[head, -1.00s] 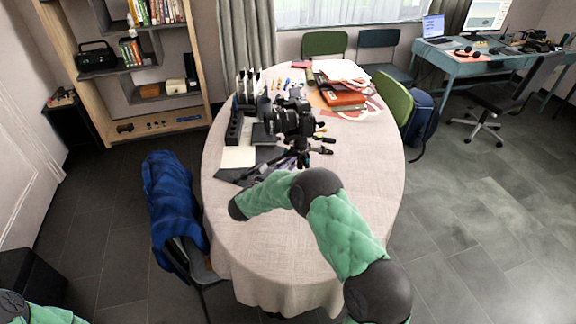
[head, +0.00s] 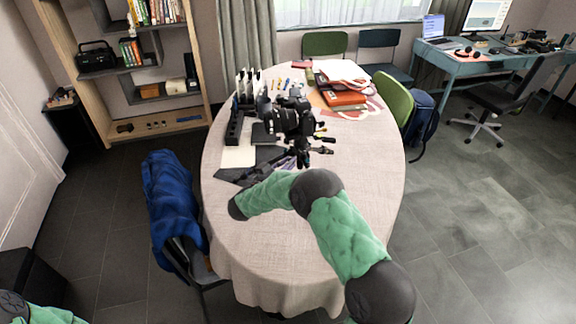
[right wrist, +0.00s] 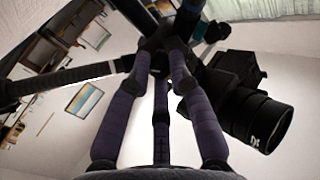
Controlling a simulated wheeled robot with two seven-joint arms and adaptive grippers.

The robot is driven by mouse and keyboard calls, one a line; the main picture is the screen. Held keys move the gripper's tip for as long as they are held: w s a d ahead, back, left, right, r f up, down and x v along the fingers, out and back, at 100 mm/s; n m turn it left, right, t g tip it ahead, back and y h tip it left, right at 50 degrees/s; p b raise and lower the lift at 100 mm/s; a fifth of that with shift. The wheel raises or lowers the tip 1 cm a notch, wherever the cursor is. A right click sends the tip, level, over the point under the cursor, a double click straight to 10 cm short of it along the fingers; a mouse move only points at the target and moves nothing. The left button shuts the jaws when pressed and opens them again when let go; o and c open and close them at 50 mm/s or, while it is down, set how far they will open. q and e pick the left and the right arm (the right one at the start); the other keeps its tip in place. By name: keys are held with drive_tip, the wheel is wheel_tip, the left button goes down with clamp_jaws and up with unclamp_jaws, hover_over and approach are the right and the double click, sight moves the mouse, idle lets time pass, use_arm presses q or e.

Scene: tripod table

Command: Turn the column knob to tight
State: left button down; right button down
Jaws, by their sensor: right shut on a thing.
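A black camera (head: 288,118) stands on a small black tripod (head: 302,150) near the middle of the table. In the right wrist view the camera lens (right wrist: 262,120) points to the lower right, and the tripod's dark hub (right wrist: 158,42) is at the top centre. My right gripper (right wrist: 161,70) has its purple fingers closed in at the hub, from below in that picture. The column knob is hidden between the fingertips, so its setting cannot be read. In the head view my right gripper (head: 292,160) shows only partly, beside the tripod. My left gripper is outside the picture.
The cloth-covered table (head: 270,255) is bare at its near end. A black organiser (head: 234,128) and a pale sheet (head: 238,157) lie left of the tripod. Red books (head: 343,99) lie behind it. A chair with a blue cover (head: 172,195) stands at the left edge.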

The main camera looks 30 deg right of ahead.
drive_tip(key=shift+a+f+m+b, duration=0.1)
drive_tip(key=shift+m+b, duration=1.4)
drive_tip(key=shift+m, duration=2.3)
drive_tip(key=shift+a+f+m+b, duration=0.1)
drive_tip(key=shift+m+b, duration=1.4)
drive_tip(key=shift+m, duration=2.3)
drive_tip(key=shift+r, duration=0.1)
drive_tip(key=c, duration=1.1)
unclamp_jaws()
drive_tip(key=shift+w, duration=0.15)
drive_tip(key=shift+d, duration=0.1)
drive_tip(key=shift+r, duration=0.1)
